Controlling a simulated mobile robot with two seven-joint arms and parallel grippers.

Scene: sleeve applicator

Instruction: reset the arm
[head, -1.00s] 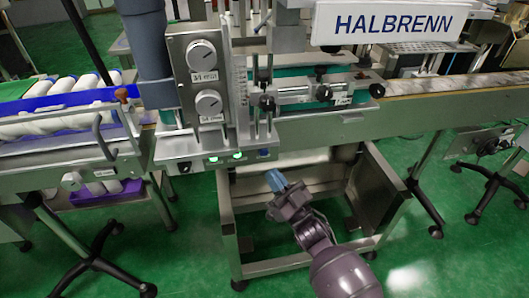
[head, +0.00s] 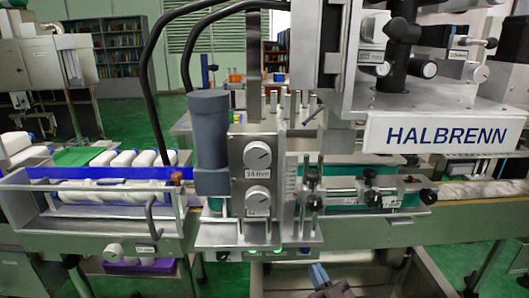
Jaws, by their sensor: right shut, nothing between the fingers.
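My right gripper (head: 319,275) shows at the bottom edge of the head view. Its blue fingertips are together with nothing between them, and most of its arm is cut off by the frame. It is in front of and below the control panel of the sleeve applicator (head: 212,236), apart from it as far as I can tell. The panel has two round dials (head: 257,156) and lit green buttons (head: 278,250). My left gripper is not in view.
A conveyor with white bottles (head: 130,158) runs along the left, with a crank handle (head: 152,215) in front. A HALBRENN sign (head: 445,134) hangs at the upper right above the belt (head: 485,192). Open green floor (head: 450,262) shows at the lower right.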

